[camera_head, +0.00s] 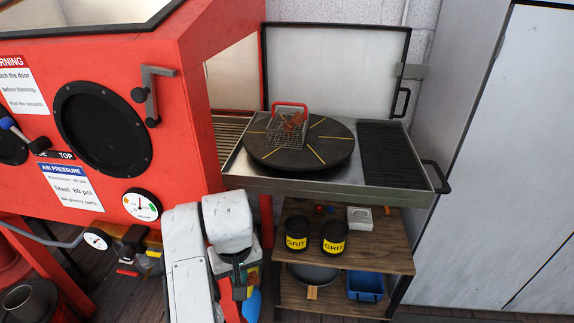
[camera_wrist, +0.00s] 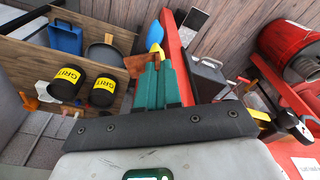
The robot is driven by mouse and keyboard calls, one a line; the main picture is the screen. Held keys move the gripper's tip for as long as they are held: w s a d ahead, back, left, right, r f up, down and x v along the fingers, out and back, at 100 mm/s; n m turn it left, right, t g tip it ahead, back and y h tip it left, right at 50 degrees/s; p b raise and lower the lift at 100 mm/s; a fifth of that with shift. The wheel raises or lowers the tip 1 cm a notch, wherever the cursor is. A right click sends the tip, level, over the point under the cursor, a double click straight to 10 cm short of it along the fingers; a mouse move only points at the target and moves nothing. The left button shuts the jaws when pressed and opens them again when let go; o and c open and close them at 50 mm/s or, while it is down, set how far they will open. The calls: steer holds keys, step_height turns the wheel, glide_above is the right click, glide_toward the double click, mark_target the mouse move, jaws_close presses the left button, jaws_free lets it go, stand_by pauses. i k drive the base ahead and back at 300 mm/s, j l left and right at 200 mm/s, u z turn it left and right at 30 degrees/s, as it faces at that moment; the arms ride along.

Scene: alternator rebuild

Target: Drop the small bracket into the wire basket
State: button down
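The wire basket (camera_head: 288,130) stands on the dark round turntable and has a red rim or handle. Reddish pieces show in or behind its mesh; I cannot tell what they are. My gripper (camera_head: 246,283) hangs low in front of the cabinet's lower right corner, below and left of the basket. In the wrist view its green fingers (camera_wrist: 158,68) lie close together and look shut.
The turntable (camera_head: 330,155) rests in an open metal tray, with a raised lid behind. Below, a wooden shelf (camera_head: 385,255) holds two black GRIT cups (camera_head: 297,234), a white box (camera_head: 360,217), a pan (camera_head: 313,272) and a blue bin (camera_head: 366,287). A red cabinet (camera_head: 120,60) stands left.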

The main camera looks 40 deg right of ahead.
mark_target(297, 128)
steer(key=l+u, duration=0.25)
steer(key=u, duration=0.15)
steer(key=l+u, duration=0.25)
steer(key=u, duration=0.15)
steer(key=l+u, duration=0.1)
steer(key=l, duration=0.4)
steer(key=k+l+u, duration=0.1)
steer(key=l, duration=0.35)
steer(key=k+l, duration=0.1)
steer(key=l, duration=0.35)
steer(key=l+u, duration=0.15)
steer(key=l, duration=0.35)
steer(key=k, duration=0.05)
